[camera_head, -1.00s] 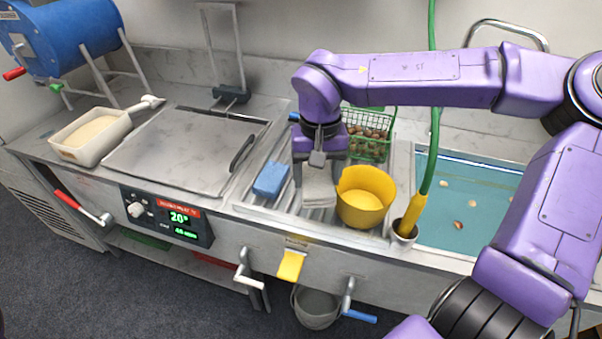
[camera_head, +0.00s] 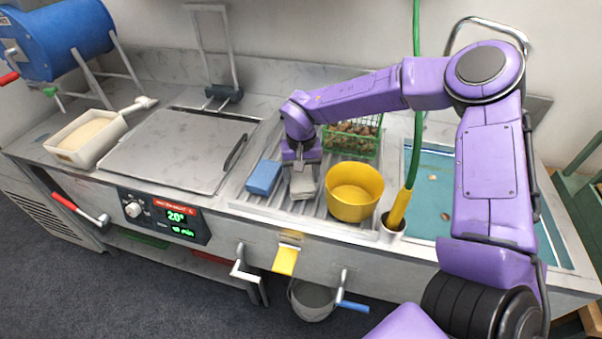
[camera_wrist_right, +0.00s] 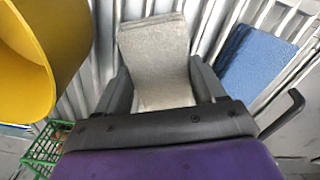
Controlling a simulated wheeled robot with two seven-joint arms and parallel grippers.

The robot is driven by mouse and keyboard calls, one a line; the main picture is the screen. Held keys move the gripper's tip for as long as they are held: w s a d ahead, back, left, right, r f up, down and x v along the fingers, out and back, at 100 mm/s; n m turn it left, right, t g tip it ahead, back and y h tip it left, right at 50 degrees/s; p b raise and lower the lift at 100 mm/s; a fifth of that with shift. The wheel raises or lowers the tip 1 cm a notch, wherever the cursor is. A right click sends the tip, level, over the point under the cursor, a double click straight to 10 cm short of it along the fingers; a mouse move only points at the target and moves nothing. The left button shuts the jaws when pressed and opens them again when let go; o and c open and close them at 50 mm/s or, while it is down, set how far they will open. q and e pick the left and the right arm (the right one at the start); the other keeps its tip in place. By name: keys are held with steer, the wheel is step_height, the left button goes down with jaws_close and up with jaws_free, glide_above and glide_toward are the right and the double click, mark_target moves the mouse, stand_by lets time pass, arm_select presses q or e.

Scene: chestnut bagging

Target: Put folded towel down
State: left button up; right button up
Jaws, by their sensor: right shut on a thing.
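The folded towel (camera_head: 303,185) is light grey and sits between the fingers of my right gripper (camera_head: 301,172), over the ribbed metal drainer (camera_head: 240,203). In the right wrist view the towel (camera_wrist_right: 155,55) lies between the two dark fingers, with the drainer ribs behind it. I cannot tell whether its lower end touches the ribs. My right gripper points down between a blue sponge block (camera_head: 263,177) and a yellow pot (camera_head: 354,192). My left gripper is not in view.
A green wire basket of chestnuts (camera_head: 352,137) stands behind the gripper. A yellow-handled tool stands in a holder (camera_head: 393,224) right of the pot. A teal basin (camera_head: 430,190) lies farther right. A closed lid (camera_head: 180,150) is at left.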

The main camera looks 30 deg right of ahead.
mark_target(302, 178)
steer(key=shift+s, duration=0.1)
steer(key=o, duration=1)
steer(key=shift+f, duration=0.1)
steer(key=shift+o, duration=0.2)
step_height(302, 178, up, 12)
steer(key=shift+r, duration=0.2)
